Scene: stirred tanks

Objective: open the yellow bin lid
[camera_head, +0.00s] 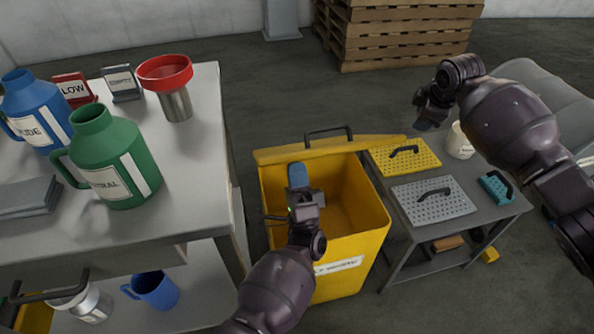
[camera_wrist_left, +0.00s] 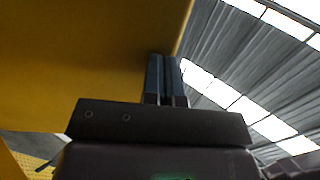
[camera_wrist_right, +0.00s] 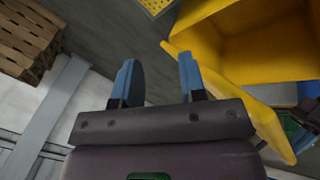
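The yellow bin (camera_head: 345,245) stands on the floor between the two tables, with its inside showing. Its yellow lid (camera_head: 365,146) is raised at the back edge and seen nearly edge-on, with a black handle (camera_head: 329,132) on its far side. My left gripper (camera_head: 298,172) is over the bin opening, just in front of the lid. In the left wrist view its fingers (camera_wrist_left: 166,78) are together and empty beside a broad yellow surface (camera_wrist_left: 75,60); I cannot tell whether they touch it. My right gripper (camera_wrist_right: 160,78) is open and empty, above the right table's far side.
The left table (camera_head: 195,150) holds a green jug (camera_head: 103,160), a blue jug (camera_head: 35,105) and a red-rimmed metal container (camera_head: 172,85). The right table (camera_head: 460,225) holds yellow (camera_head: 405,158) and grey (camera_head: 432,198) perforated plates with handles. Wooden pallets (camera_head: 395,35) stand behind.

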